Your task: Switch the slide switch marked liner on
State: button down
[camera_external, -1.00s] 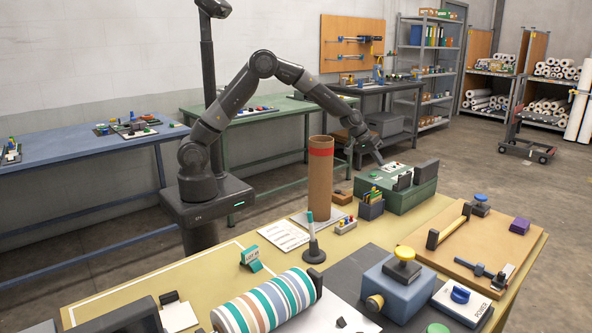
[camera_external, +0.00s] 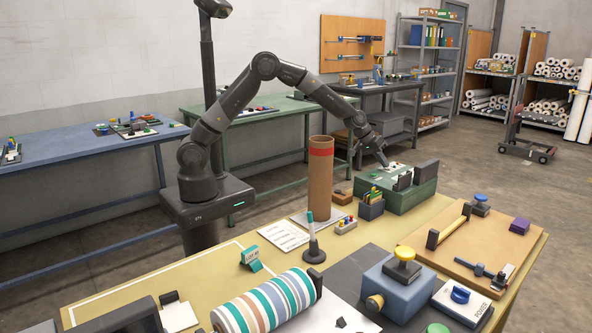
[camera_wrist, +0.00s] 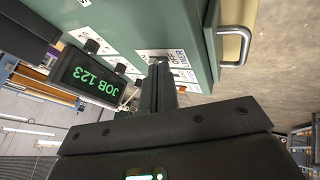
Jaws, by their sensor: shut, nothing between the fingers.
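The green control box (camera_external: 408,198) stands at the far end of the yellow table. Its panel (camera_wrist: 135,25) fills the upper middle of the wrist view, with white labels and small dark switches or knobs. My gripper (camera_external: 385,165) is over the box's top in the external view. In the wrist view my gripper (camera_wrist: 160,66) is shut and empty, its fingertips close to a white label (camera_wrist: 178,57) on the panel. Whether they touch the panel I cannot tell. The fingers hide part of this area. I cannot read the word liner or tell which switch carries it.
A black display (camera_wrist: 88,78) reading JOB 123 stands left of my fingers. A metal handle (camera_wrist: 238,45) sticks out from the box's side. In the external view a tall brown tube (camera_external: 320,180) and a holder of coloured items (camera_external: 371,206) stand beside the box.

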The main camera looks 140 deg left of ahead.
jog(key=shift+s, duration=0.6)
jog(key=s, duration=0.2)
jog(key=shift+s, duration=0.35)
jog(key=v, duration=1)
jog(key=shift+d, duration=0.1)
jog(key=w+d+r+m, duration=0.2)
jog(key=d+r, duration=0.1)
jog(key=d, duration=0.4)
jog(key=w+d+r+m+h, duration=0.1)
jog(key=w+d+r, duration=0.1)
jog(key=d+r, duration=0.35)
jog(key=w+d+r+m, duration=0.2)
jog(key=w+d, duration=0.1)
jog(key=d, duration=0.5)
jog(key=s+d+r+m+h, duration=0.25)
jog(key=d+m, duration=0.25)
jog(key=d, duration=1.3)
jog(key=s+d+f+m, duration=0.1)
jog(key=s+d+m, duration=0.2)
jog(key=s+d, duration=0.4)
jog(key=s+d+f+m+h, duration=0.1)
jog(key=s+d+f+m, duration=0.1)
jog(key=s+d, duration=0.6)
jog(key=d+m, duration=0.1)
jog(key=d, duration=0.2)
jog(key=shift+m, duration=0.4)
